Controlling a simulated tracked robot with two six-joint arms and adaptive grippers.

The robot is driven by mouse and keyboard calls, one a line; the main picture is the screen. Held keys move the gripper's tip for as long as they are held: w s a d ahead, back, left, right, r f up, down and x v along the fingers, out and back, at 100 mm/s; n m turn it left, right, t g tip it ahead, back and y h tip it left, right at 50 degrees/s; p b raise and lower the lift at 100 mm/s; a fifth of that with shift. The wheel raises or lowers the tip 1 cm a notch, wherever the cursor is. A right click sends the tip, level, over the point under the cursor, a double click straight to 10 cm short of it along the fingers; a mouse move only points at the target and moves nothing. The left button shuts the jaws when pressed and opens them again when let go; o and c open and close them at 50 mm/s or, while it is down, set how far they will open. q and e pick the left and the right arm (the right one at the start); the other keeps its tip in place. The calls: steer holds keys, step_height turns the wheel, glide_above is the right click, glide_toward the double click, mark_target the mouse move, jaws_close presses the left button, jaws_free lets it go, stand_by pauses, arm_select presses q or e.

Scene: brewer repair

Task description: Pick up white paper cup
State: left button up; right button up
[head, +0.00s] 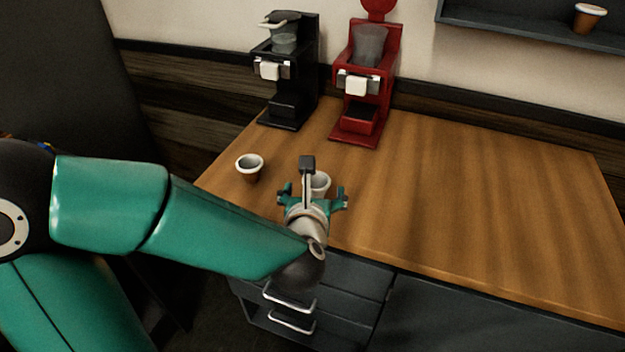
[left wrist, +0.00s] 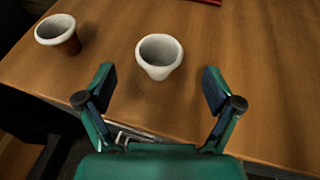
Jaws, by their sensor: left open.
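The white paper cup (left wrist: 159,58) stands upright on the wooden counter. In the left wrist view it is ahead of my left gripper (left wrist: 158,88), whose two fingers are spread wide and empty, with the cup just beyond the fingertips and apart from them. In the head view the white cup (head: 320,184) is partly hidden behind my left gripper (head: 312,196). A brown cup with a white rim (head: 249,168) stands to the left; it also shows at the upper left of the left wrist view (left wrist: 60,35). My right gripper is in neither view.
A black coffee machine (head: 285,70) and a red one (head: 366,85) stand at the back of the counter (head: 480,200). The counter's right side is clear. A wall shelf (head: 520,30) holds another brown cup (head: 588,18). Drawers with metal handles (head: 291,299) are below the front edge.

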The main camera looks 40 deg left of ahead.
mark_target(317, 177)
arm_select(q)
steer(key=shift+p+x, duration=0.65)
steer(key=shift+x, duration=2.4)
steer(key=c, duration=0.8)
